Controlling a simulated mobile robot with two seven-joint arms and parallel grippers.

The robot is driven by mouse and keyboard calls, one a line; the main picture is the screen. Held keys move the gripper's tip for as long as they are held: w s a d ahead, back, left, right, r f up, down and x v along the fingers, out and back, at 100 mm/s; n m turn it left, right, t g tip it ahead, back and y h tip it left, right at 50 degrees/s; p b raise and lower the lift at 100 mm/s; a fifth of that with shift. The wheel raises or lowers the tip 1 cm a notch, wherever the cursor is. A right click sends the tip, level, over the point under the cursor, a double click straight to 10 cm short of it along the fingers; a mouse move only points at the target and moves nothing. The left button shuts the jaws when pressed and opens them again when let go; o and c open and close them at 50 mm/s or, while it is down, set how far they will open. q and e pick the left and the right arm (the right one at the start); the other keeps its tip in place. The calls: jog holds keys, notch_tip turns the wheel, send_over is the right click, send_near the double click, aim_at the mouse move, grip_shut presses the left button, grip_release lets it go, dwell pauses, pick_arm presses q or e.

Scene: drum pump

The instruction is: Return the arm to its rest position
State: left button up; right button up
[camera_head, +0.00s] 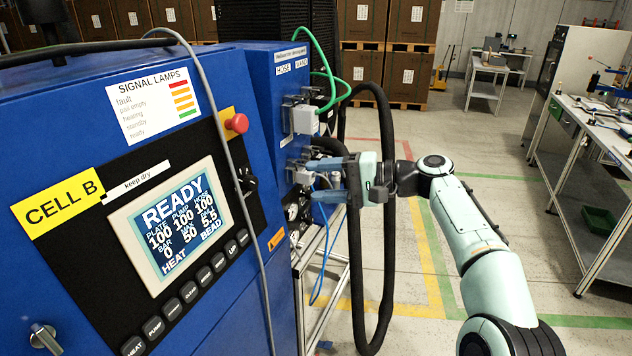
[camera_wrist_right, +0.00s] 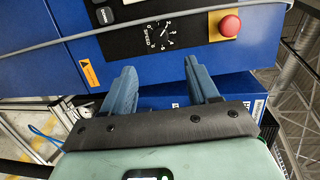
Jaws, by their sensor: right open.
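My right arm (camera_head: 497,283) reaches in from the lower right of the head view, pale green with black joints. My right gripper (camera_head: 322,180) is open, its two blue fingers pointing left at the fittings on the side of the blue machine (camera_head: 262,120). In the right wrist view the gripper (camera_wrist_right: 161,85) shows two spread fingers with nothing held between them, in front of the blue machine. I cannot tell whether a finger touches a fitting. My left gripper is not in view.
A thick black hose (camera_head: 388,240) loops down close beside the gripper. A green hose (camera_head: 325,58) arches above. The screen (camera_head: 170,225) reads READY; a red button (camera_head: 236,123) sits beside it. A workbench (camera_head: 590,150) stands at right. Floor between is clear.

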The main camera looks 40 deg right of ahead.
dwell(0.3)
